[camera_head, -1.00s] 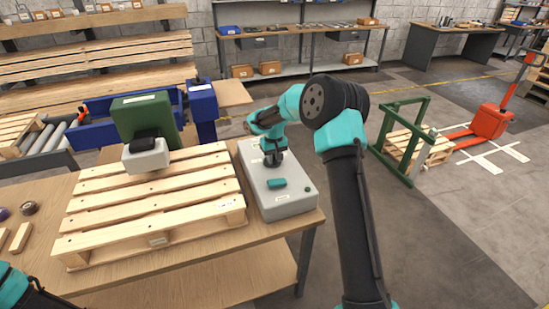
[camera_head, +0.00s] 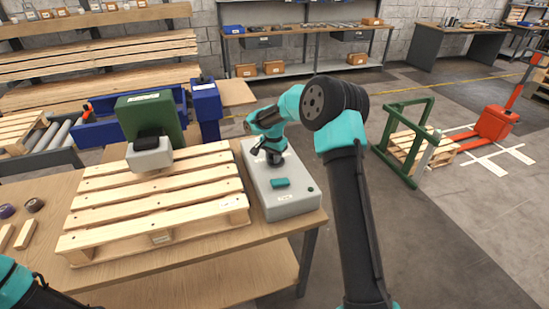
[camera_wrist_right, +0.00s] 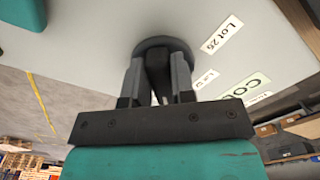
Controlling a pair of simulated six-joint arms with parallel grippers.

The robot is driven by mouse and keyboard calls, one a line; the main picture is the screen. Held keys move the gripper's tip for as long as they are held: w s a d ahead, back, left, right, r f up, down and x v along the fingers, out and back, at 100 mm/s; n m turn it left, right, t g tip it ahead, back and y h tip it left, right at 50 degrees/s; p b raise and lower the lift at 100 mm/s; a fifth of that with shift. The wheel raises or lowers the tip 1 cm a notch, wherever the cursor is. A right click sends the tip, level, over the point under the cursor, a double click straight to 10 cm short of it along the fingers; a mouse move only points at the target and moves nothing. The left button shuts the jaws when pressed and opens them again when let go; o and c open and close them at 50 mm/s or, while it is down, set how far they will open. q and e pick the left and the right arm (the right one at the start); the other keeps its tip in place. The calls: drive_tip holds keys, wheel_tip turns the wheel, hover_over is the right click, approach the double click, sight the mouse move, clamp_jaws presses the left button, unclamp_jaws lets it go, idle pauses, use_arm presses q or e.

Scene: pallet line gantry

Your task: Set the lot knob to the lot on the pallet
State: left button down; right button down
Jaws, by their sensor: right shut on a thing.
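The grey lot box (camera_head: 290,203) sits on the right end of the wooden bench, beside the slatted pallet (camera_head: 150,204). My right gripper (camera_head: 274,157) is over the far part of the box. In the right wrist view its fingers (camera_wrist_right: 157,80) are shut on the dark lot knob (camera_wrist_right: 166,47), whose round base shows beyond them. A "Lot 25" label (camera_wrist_right: 221,36) is beside the knob, and another lot label (camera_wrist_right: 207,79) is partly hidden. The pallet has a small label (camera_head: 161,238) on its front, too small to read. My left gripper is out of view.
A teal block (camera_head: 280,183) is on the box top, nearer than the knob. A green-backed device with a grey head (camera_head: 149,155) stands over the pallet's far left. Small rolls (camera_head: 34,205) and wood pieces lie at left.

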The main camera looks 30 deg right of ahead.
drive_tip(key=shift+w+a+m, duration=0.1)
drive_tip(key=shift+m, duration=0.9)
drive_tip(key=c, duration=1)
unclamp_jaws()
drive_tip(key=shift+o, duration=0.2)
drive_tip(key=shift+r, duration=0.1)
wheel_tip(320, 180, up, 17)
